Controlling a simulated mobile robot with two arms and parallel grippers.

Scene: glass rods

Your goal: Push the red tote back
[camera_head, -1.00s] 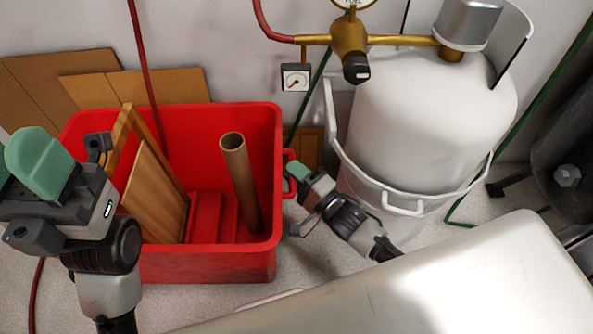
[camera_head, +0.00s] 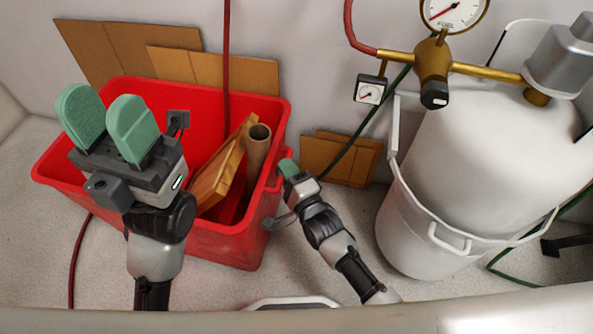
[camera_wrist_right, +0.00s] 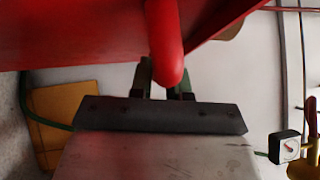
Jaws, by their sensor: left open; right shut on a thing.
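The red tote (camera_head: 215,240) stands on the floor in front of the wall, at an angle in the head view. A wooden frame or board (camera_head: 216,186) and a brown tube (camera_head: 257,150) lean inside it. My right gripper (camera_head: 288,169) is at the tote's right side, shut on its handle. The right wrist view shows the red handle (camera_wrist_right: 164,45) between the fingers. My left gripper (camera_head: 105,110) is open and empty, in front of the tote's left part in the picture. It hides some of the tote's rim and inside.
A white tank (camera_head: 480,150) in a white holder stands to the right, with brass fittings and a fuel gauge (camera_head: 452,8) above. Cardboard sheets (camera_head: 225,68) lean on the wall behind the tote. A red hose (camera_head: 226,50) hangs by the tote's back. Floor shows between tote and tank.

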